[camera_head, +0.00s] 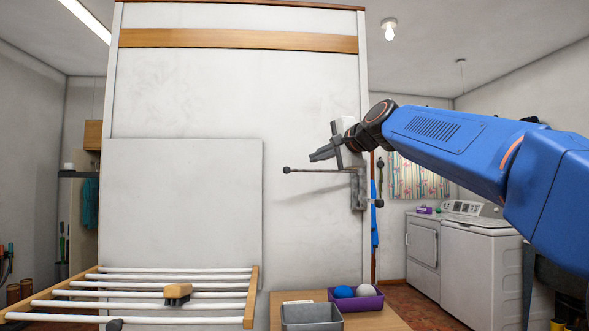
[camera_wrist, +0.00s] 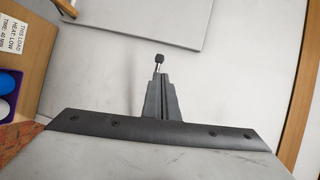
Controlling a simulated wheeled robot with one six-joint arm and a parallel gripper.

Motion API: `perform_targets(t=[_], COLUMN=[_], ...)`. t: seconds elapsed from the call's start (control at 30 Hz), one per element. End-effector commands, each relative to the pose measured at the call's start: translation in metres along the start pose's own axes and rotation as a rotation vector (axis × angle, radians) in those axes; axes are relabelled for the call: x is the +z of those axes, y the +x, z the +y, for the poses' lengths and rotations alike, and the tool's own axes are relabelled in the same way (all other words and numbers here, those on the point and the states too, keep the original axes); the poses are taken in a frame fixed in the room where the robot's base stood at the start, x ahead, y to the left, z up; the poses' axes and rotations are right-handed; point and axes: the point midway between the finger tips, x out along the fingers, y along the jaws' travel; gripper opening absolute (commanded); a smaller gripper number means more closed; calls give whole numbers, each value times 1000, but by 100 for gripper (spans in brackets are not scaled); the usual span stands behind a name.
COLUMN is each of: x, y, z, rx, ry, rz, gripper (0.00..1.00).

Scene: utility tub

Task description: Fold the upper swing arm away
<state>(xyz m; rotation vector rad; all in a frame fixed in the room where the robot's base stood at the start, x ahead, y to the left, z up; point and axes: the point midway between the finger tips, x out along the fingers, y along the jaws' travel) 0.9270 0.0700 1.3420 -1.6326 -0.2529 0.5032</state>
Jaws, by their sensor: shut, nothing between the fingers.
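The upper swing arm (camera_head: 318,171) is a thin dark rod with a round knob at its free end. It reaches left from a grey wall bracket (camera_head: 358,190) on the white panel, roughly level in the head view. In the wrist view its knob end (camera_wrist: 159,58) shows just beyond my fingertips. My gripper (camera_head: 314,157) is shut and empty, just above the rod in the head view, fingers pointing left. The shut fingers also show in the wrist view (camera_wrist: 161,78). I cannot tell whether they touch the rod. A second dark knob (camera_head: 378,203) shows at the bracket's lower right.
A white-barred drying rack (camera_head: 120,292) juts out at lower left with a wooden brush on it. A small table (camera_head: 385,322) below holds a grey bin (camera_head: 312,317) and a purple tray (camera_head: 368,304) with balls. Washing machines (camera_head: 480,260) stand at right.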

Motion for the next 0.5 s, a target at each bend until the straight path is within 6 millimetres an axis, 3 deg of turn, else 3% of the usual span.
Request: perform_targets(t=[0.27,0.5], x=[-1,-2], y=[0,33], z=[-1,0], rx=[21,21], ry=[63,62], rz=[13,12], gripper=[0,0])
